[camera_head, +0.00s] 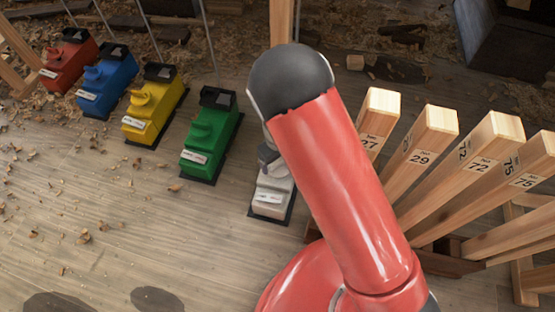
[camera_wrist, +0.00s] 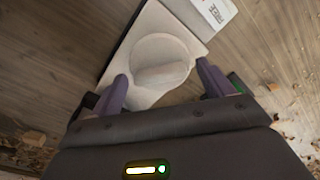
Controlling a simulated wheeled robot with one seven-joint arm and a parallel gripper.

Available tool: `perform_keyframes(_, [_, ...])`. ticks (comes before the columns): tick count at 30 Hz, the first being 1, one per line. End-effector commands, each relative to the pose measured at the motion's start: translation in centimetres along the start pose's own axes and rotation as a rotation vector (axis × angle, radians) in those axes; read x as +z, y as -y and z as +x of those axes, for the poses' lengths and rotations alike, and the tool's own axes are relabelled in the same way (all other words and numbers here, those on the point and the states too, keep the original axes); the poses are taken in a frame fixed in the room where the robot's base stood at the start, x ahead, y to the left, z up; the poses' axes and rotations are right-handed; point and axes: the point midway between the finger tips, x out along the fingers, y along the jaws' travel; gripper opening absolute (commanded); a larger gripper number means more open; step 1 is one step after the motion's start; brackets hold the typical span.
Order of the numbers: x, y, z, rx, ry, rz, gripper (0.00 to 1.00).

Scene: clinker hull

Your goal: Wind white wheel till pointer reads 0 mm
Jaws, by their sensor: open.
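The white unit (camera_head: 273,196) stands on a dark base on the floor, its upper part hidden behind my red arm in the head view. In the wrist view its white round wheel (camera_wrist: 160,62) shows from close by, with a raised grip bar across it. My gripper (camera_wrist: 164,84) is open, with one dark finger on each side of the wheel's near part. I cannot tell whether the fingers touch it. A white label (camera_wrist: 212,12) with dark print shows at the unit's end. No pointer or scale can be read.
Similar green (camera_head: 209,134), yellow (camera_head: 154,105), blue (camera_head: 106,81) and red (camera_head: 67,61) units stand in a row to the left. Numbered wooden planks (camera_head: 432,125) fan out on the right. Wood shavings lie about; the plank floor at lower left is mostly clear.

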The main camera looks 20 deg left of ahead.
Motion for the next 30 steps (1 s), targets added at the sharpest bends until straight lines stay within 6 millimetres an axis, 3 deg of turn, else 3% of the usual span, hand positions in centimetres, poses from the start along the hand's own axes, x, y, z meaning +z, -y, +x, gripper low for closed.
perform_keyframes(5, [-0.01,0.0,-0.01,0.0,-0.001,0.0,0.8])
perform_keyframes(15, [-0.01,0.01,-0.03,0.0,0.0,0.001,0.37])
perform_keyframes(30, [-0.02,0.0,-0.18,-0.001,-0.001,0.135,0.35])
